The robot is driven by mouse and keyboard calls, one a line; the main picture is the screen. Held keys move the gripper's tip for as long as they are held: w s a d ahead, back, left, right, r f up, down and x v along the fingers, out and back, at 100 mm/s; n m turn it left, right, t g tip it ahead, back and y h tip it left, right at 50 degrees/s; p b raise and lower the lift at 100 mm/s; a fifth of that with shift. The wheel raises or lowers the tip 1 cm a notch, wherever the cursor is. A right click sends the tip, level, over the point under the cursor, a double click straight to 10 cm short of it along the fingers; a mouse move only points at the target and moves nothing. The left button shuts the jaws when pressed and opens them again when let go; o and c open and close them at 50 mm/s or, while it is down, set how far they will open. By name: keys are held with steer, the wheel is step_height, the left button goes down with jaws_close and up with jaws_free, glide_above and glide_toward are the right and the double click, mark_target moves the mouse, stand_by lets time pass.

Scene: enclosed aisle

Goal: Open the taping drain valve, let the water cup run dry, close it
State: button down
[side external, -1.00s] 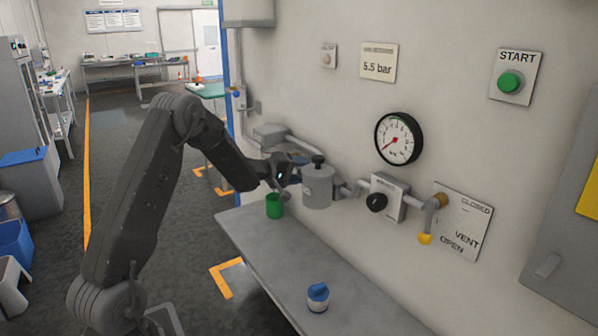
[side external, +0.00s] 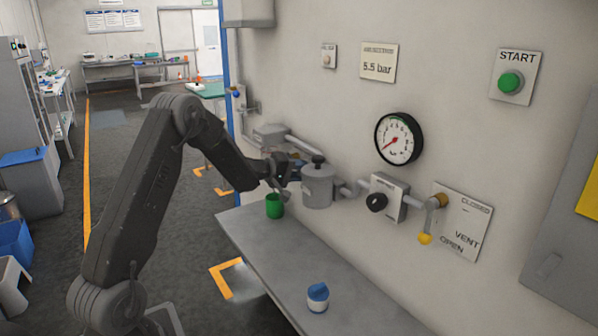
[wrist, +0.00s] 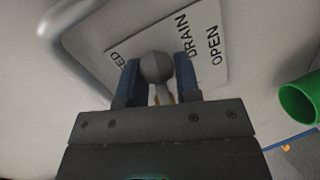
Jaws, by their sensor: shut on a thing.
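My gripper (wrist: 157,88) is shut on the drain valve handle (wrist: 156,66), a grey, round-ended piece between its two blue fingers in the wrist view. The handle stands in front of a plate (wrist: 207,38) reading "DRAIN" and "OPEN". In the side view my gripper (side external: 280,168) is just left of a grey canister (side external: 317,187) with a black top knob. A green cup (side external: 274,206) stands on the bench below my gripper; it also shows at the right of the wrist view (wrist: 301,98). The inside of the cup and any water flow cannot be made out.
A grey bench (side external: 285,255) runs along the wall, with a blue-capped container (side external: 318,297) near its front. Right of the canister are a black-knobbed box (side external: 388,198), a yellow-tipped vent lever (side external: 428,225) and a gauge (side external: 399,138). The floor left of the bench is clear.

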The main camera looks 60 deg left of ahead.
steer(key=shift+r+n+h, duration=0.4)
steer(key=shift+r+n, duration=0.45)
steer(key=shift+n, duration=0.45)
steer(key=c, duration=0.9)
jaws_free()
steer(key=shift+o, duration=0.2)
steer(key=shift+s, duration=0.1)
steer(key=v, duration=1.3)
steer(key=shift+s, duration=0.3)
